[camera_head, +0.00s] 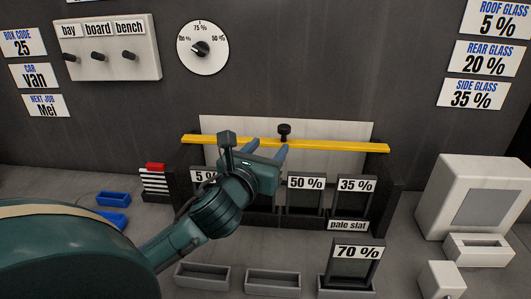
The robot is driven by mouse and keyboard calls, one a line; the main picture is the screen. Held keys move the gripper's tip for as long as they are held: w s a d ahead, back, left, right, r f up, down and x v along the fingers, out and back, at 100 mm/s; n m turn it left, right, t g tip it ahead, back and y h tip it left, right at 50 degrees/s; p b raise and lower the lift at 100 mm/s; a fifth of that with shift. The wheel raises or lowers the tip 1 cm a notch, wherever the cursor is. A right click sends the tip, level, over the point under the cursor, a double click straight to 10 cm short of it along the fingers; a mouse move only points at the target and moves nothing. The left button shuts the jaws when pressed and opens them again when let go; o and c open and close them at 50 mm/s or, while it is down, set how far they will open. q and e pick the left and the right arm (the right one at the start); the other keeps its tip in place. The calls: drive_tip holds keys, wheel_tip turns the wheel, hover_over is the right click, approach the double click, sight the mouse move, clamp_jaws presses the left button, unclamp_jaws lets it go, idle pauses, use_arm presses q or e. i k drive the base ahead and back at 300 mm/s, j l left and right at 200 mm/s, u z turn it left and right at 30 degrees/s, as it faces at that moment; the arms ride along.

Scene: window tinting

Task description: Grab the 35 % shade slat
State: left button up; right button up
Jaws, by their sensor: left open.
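The 35 % shade slat (357,186), a dark slat with a white label, stands at the right end of the dark rack (388,205). A "pale slat" label (348,225) is below it. The 50 % slat (306,182) stands to its left. Further left, a "5" label (203,176) shows, partly covered by my arm. My left gripper (267,150) is open, with its fingers pointing at the yellow bar, left of and above the 50 % slat, apart from the 35 % slat. My arm hides part of the rack. My right gripper is not in view.
A 70 % slat (356,253) stands in front of the rack. A yellow bar (340,146) crosses above the rack before a white panel (350,130). Empty grey trays (272,291) lie in front. A white machine (455,195) stands right. Blue trays (113,198) lie left.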

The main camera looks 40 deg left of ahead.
sight(353, 194)
drive_tip(key=k+l, duration=0.2)
drive_tip(key=k, duration=0.3)
drive_tip(key=k+l, duration=0.15)
drive_tip(key=k, duration=0.35)
